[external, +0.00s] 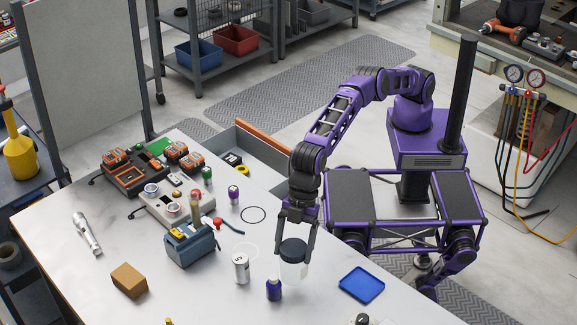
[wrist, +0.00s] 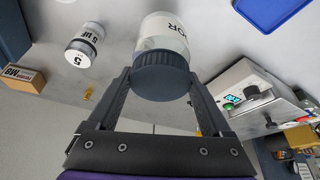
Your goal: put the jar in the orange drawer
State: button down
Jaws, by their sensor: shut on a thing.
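The jar (external: 293,268) has a dark lid and a pale, clear-looking body. My gripper (external: 295,250) points down over the near part of the white table, with its fingers shut on the jar at the lid. In the wrist view the jar (wrist: 163,42) is between the two fingers of my gripper (wrist: 161,80), with lettering on its body. I cannot tell whether its base touches the table. The orange drawer (external: 265,136) stands pulled out at the table's far side, beyond my gripper, with an orange front and grey walls. Part of its inside is hidden.
On the white table (external: 190,295), a white can (external: 241,268) and purple bottle (external: 274,289) stand left of the jar. A blue tray (external: 362,285) lies to its right. A blue-grey device (external: 191,244), chargers (external: 136,172) and small bottles stand between jar and far left.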

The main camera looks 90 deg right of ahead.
notch_tip(320, 180, up, 6)
jog(key=shift+r+p, duration=0.1)
jog(key=shift+p, duration=0.45)
jog(key=shift+d, duration=0.1)
jog(key=w+d+f+m+t+b, duration=0.1)
jog(key=w+d+m+b, duration=0.1)
jog(key=w+d, duration=0.65)
jog(key=w+d+f+m+b, duration=0.2)
jog(key=w+d, duration=0.3)
jog(key=d, duration=0.7)
jog(key=w+d+f+m+t+h+b, duration=0.1)
jog(key=w+d+m+h+b, duration=0.2)
jog(key=d, duration=1.7)
jog(key=s+d+f+m+h, duration=0.1)
jog(key=s+d+f+m, duration=0.6)
jog(key=d+f, duration=0.55)
notch_tip(320, 180, down, 9)
jog(key=s+d+b, duration=0.1)
jog(key=d+b, duration=0.1)
jog(key=b, duration=0.1)
jog(key=shift+s+n+t+b, duration=0.3)
jog(key=shift+s+t+b, duration=0.05)
jog(key=shift+t, duration=0.05)
